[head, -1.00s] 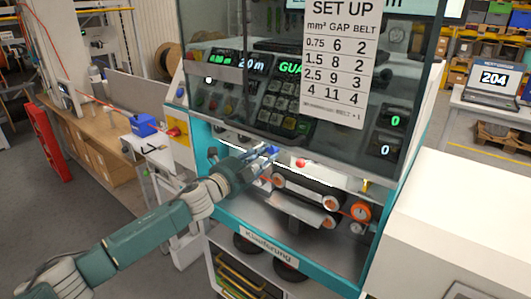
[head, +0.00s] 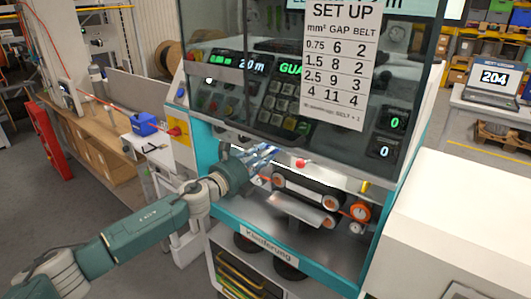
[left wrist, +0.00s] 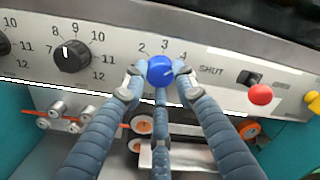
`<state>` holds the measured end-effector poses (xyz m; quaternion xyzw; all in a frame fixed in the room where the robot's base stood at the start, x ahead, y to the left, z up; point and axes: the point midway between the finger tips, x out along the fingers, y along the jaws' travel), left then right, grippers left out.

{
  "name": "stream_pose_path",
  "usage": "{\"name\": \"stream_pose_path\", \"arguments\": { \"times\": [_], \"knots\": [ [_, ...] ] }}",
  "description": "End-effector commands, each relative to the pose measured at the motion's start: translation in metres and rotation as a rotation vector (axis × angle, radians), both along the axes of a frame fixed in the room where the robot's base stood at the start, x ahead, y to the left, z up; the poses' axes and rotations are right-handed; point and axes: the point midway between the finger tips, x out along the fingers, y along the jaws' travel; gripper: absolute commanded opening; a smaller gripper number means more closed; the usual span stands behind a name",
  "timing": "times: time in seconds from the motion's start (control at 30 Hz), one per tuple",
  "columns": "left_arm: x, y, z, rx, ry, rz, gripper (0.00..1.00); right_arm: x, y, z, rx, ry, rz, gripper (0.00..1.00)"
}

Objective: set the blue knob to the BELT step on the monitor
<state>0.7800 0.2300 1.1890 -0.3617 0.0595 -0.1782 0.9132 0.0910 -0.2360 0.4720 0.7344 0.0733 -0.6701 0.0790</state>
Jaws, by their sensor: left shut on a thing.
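The blue knob (left wrist: 160,70) sits on the grey panel of the machine in the left wrist view, with the numbers 2, 3 and 4 printed above it. A short light mark shows on its face, but I cannot tell which number it points to. My left gripper (left wrist: 153,74) is shut on the knob, with fingers on both sides. In the head view my left gripper (head: 268,152) reaches under the glass and hides most of the knob. The set-up sheet (head: 338,65) lists GAP and BELT columns by mm². My right gripper is not in view.
A black knob (left wrist: 72,55) with a 7 to 12 scale is left of the blue one. A black SHUT switch (left wrist: 250,78) and a red knob (left wrist: 261,94) are to the right. Belts (head: 305,187) run below; the glass cover (head: 250,80) hangs above. Small displays (head: 394,122) both show 0.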

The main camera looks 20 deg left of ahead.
Motion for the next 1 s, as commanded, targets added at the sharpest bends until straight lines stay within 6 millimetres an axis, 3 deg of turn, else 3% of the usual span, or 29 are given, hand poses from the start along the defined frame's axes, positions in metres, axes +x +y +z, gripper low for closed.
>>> {"name": "stream_pose_path", "arguments": {
  "times": [0.63, 0.67, 0.73, 1.0],
  "knots": [
    [-0.0008, -0.0015, -0.0030, 0.051, -0.015, -0.004, 0.02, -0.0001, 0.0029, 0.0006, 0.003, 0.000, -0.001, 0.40],
    [-0.0008, -0.0015, -0.0030, 0.051, -0.015, -0.004, 0.30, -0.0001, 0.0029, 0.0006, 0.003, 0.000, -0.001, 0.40],
    [-0.0008, -0.0014, -0.0030, 0.051, -0.014, -0.003, 0.44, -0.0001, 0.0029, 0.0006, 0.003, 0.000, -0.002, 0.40],
    [-0.0004, -0.0006, -0.0015, 0.050, -0.016, -0.001, 0.47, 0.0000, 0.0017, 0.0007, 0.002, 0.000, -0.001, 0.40]
  ]
}}
